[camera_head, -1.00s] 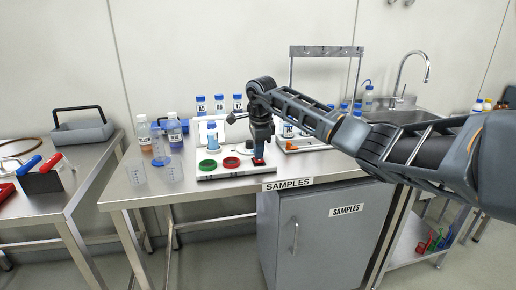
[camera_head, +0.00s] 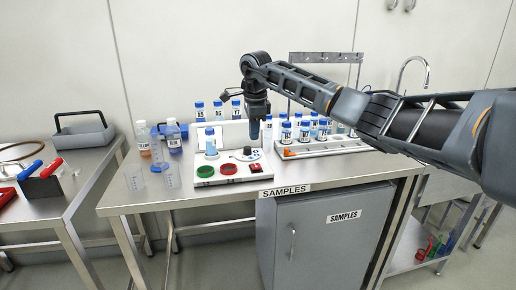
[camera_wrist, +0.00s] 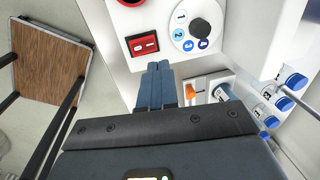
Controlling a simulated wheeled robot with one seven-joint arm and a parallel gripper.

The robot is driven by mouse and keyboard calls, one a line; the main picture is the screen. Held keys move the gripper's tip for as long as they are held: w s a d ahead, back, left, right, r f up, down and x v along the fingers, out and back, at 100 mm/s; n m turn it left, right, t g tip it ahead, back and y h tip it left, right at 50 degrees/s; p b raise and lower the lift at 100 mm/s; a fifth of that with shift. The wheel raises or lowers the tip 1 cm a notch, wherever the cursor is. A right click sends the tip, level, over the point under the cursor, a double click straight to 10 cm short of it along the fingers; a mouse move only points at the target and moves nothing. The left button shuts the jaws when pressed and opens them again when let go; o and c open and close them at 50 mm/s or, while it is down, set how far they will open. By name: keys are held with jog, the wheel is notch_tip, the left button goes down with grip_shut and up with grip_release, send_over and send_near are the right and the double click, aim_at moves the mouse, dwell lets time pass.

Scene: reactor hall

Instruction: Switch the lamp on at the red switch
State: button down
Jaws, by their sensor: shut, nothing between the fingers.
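My gripper (camera_head: 254,137) points down, raised above the panel's back right side, behind and apart from the switch. In the wrist view my gripper (camera_wrist: 160,68) has its fingers together and empty, beside the switch. I cannot pick out the lamp or whether it is lit.
A rack (camera_head: 318,149) of blue-capped bottles stands close on the right. Clear beakers and bottles stand left.

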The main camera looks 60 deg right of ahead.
jog(key=shift+w+d+r+b, duration=0.1)
jog(key=shift+d+r+b, duration=0.1)
jog(key=shift+r, duration=1.1)
jog(key=shift+d+r+b, duration=0.1)
jog(key=shift+d+r, duration=0.1)
jog(key=shift+r, duration=1.05)
